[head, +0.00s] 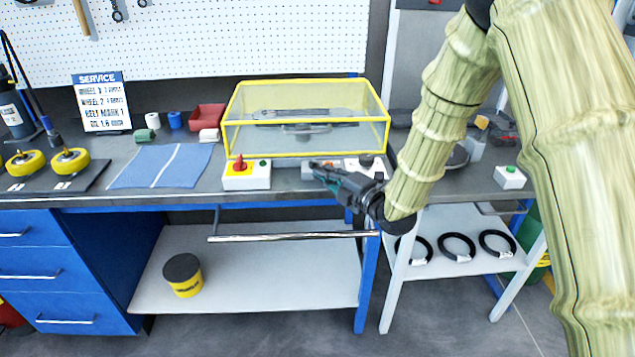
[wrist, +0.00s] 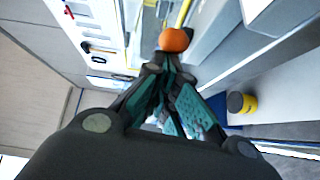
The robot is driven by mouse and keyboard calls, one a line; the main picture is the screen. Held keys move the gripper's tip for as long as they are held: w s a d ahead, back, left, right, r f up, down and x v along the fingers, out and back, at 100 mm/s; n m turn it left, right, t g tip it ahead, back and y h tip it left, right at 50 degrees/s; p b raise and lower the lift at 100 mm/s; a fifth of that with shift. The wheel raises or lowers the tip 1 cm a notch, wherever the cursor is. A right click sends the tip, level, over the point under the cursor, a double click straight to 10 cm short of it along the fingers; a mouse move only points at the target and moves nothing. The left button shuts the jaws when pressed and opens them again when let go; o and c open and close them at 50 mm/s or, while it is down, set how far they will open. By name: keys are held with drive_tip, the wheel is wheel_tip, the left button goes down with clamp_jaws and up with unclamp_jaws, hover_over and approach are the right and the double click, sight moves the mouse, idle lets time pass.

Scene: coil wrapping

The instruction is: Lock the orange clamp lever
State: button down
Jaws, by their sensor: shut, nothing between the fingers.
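A round orange knob (wrist: 176,39), apparently the end of the clamp lever, shows in the wrist view just beyond my fingertips. I cannot tell whether the fingertips touch it. The rest of the lever is not clear, and I cannot make it out in the head view. My gripper (head: 318,166) is shut and empty, reaching left over the bench's front edge, in front of the yellow-framed clear guard (head: 305,139). Its dark and teal fingers (wrist: 162,64) come together in the wrist view.
A white box with a red knob (head: 240,166) stands left of my gripper. A white box with a green button (head: 509,177) is on the right. A metal rail (head: 290,238) runs below the bench edge. A blue cloth (head: 165,166) lies further left.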

drive_tip(key=shift+w+d+n+g+y+b, duration=0.75)
drive_tip(key=shift+d+g+b, duration=0.2)
drive_tip(key=shift+b, duration=0.2)
drive_tip(key=shift+w+d+n+g+y+b, duration=0.7)
drive_tip(key=shift+w+d+g+b, duration=0.2)
drive_tip(key=shift+b, duration=0.2)
drive_tip(key=shift+s+d, duration=0.1)
drive_tip(key=s+a+b+v, duration=0.1)
drive_tip(key=s+b+v, duration=0.1)
drive_tip(key=v, duration=0.9)
drive_tip(key=shift+r, duration=0.25)
drive_tip(key=shift+d, duration=0.15)
